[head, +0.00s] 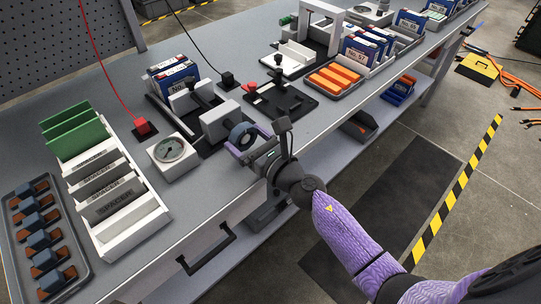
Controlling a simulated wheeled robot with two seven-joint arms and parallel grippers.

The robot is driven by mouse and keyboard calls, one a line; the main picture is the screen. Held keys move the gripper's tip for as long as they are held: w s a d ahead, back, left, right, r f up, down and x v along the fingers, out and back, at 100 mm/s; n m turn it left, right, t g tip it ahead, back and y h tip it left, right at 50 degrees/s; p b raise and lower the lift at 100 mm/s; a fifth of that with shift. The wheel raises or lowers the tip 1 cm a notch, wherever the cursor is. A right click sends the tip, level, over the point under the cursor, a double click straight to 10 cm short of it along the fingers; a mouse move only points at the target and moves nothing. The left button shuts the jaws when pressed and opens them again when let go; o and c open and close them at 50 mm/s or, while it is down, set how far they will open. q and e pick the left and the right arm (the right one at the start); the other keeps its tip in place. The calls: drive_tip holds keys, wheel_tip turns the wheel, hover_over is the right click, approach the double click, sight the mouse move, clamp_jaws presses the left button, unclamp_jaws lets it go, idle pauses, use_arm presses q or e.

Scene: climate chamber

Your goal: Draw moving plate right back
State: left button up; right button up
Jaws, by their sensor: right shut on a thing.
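A black-based fixture (163,112) stands on the workbench. It carries a light grey block to the left (185,100) and a larger grey plate on the right (221,119), the likely right moving plate. A dark ring-shaped handle (236,131) sits at the near right side of this plate. My right gripper (243,145) is at this handle and appears shut on it; the fingers partly cover the contact. My left gripper is out of view.
A round gauge (172,151) stands left of the fixture. A white rack with green and grey spacer plates (135,221) and a dark tray (78,270) are further left. A black plate with a red part (285,100) lies to the right.

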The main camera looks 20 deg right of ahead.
drive_tip(key=shift+v, duration=2.2)
use_arm(q)
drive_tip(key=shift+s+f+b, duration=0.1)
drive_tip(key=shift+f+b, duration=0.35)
drive_tip(key=shift+b, duration=0.1)
use_arm(e)
drive_tip(key=shift+v, duration=2.35)
drive_tip(key=o, duration=0.8)
drive_tip(key=shift+s, duration=0.1)
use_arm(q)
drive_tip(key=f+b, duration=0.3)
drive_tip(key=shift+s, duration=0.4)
use_arm(e)
drive_tip(key=v, duration=0.7)
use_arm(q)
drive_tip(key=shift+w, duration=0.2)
